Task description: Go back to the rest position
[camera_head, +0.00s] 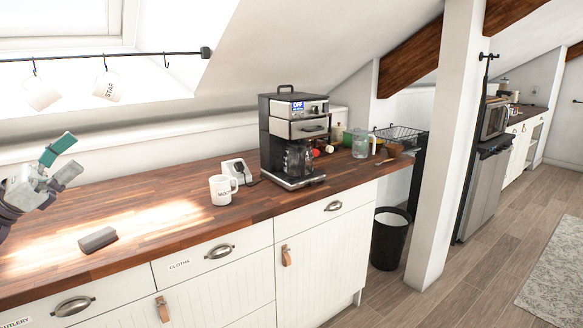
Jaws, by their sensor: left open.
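My left gripper (62,163) is at the left edge of the head view, above the wooden counter (150,245). Its fingers are apart, with a teal pad on the upper one, and nothing shows between them. The fingers point up and to the right. A grey block (97,239) lies on the counter below and to the right of the gripper, apart from it. My right gripper is not in this view.
A white mug (222,190) stands on the counter before a coffee machine (292,140). A glass jug (361,143) stands farther right. Two mugs hang from a rail (100,56) over the counter. A black bin (390,240) and a white post (447,150) stand at the counter's right end.

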